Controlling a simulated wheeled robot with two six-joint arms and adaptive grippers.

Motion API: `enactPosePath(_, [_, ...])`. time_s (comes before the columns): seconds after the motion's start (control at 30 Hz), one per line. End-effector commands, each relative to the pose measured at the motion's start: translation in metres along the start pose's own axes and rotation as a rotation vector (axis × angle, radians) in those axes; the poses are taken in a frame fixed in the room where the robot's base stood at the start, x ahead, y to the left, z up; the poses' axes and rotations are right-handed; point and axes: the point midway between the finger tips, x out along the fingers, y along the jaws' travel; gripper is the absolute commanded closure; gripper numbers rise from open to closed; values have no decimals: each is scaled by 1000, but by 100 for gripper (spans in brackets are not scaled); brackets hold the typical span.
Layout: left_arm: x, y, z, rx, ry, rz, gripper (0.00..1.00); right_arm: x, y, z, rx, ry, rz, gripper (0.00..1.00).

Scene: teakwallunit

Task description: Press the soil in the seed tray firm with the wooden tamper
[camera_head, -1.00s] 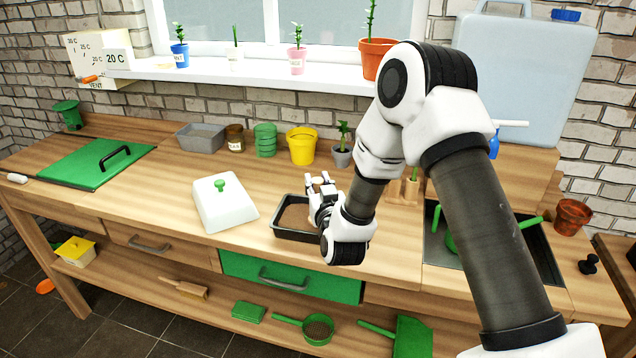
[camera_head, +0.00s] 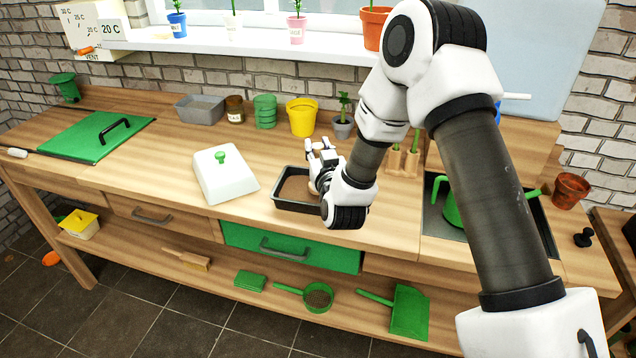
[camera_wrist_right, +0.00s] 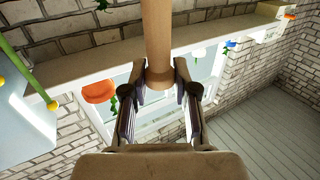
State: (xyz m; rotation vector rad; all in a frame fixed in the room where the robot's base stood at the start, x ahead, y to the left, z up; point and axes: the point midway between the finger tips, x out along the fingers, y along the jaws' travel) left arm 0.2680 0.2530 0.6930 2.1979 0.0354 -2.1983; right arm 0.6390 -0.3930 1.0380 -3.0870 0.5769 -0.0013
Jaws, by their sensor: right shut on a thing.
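The seed tray (camera_head: 282,206) is a black tray with brown soil (camera_head: 295,187), on the wooden bench near its front edge. My right gripper (camera_head: 318,160) is over the right part of the tray. It is shut on the wooden tamper, whose round pale wooden handle (camera_wrist_right: 157,45) stands between the two fingers (camera_wrist_right: 159,85) in the right wrist view. The gripper hides most of the tamper in the head view, so I cannot tell whether its lower end touches the soil. My left gripper is not in view.
A white lid with a green knob (camera_head: 222,178) stands left of the tray. A grey tray (camera_head: 200,109), a yellow pot (camera_head: 301,118) and a potted seedling (camera_head: 342,122) stand behind. A sink (camera_head: 490,215) with a green watering can (camera_head: 450,205) lies right.

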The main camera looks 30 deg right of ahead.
Motion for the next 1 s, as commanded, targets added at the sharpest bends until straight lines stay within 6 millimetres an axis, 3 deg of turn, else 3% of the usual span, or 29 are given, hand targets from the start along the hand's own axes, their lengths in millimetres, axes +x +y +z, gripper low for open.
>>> enactPosePath(0.57, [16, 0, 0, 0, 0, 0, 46, 0, 0, 20, 0, -1, 0, 100])
enactPosePath(1.0, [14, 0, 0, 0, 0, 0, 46, 0, 0, 19, -1, -3, 0, 100])
